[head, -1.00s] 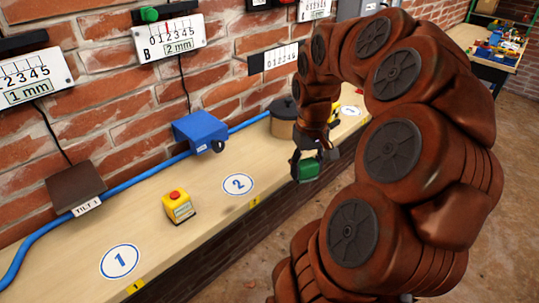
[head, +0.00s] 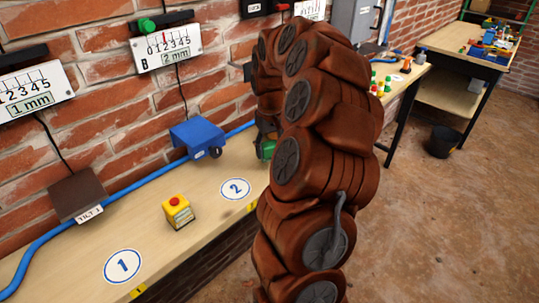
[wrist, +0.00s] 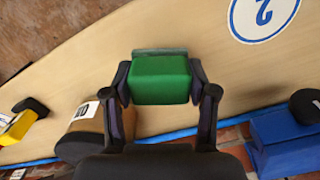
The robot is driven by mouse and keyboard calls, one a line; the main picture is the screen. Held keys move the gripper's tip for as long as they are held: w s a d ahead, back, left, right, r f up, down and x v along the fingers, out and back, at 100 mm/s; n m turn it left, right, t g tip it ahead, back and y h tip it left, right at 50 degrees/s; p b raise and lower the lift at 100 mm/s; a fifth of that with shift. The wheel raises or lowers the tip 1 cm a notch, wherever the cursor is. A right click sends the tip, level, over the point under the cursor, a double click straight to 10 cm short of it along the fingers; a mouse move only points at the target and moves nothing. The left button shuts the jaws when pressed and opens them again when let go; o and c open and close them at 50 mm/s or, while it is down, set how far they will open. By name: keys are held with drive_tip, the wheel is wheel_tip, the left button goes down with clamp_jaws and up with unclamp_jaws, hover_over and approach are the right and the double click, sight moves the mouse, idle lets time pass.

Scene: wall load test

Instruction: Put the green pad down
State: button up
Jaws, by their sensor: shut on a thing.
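My gripper (wrist: 160,88) is shut on the green pad (wrist: 160,80), with one finger on each side of it in the wrist view. A thin grey-green strip shows along the pad's far edge. The pad is over the pale wooden bench (wrist: 90,75); I cannot tell how high. In the head view my arm hides most of the gripper, and only a bit of the green pad (head: 267,149) shows, right of the round "2" mark (head: 235,188). The "2" mark also shows at the upper right of the wrist view (wrist: 263,14).
A blue device (head: 198,136) stands at the wall, left of my gripper. A yellow box with a red button (head: 178,211) is further left. In the wrist view a brown cylinder (wrist: 82,137) stands left of the pad. A blue cable (head: 130,188) runs along the wall.

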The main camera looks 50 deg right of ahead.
sight(270, 157)
drive_tip(key=shift+f+p, duration=0.55)
drive_tip(key=shift+f, duration=1.15)
drive_tip(key=shift+f, duration=0.2)
drive_tip(key=o, duration=1.3)
drive_tip(key=shift+r, duration=0.15)
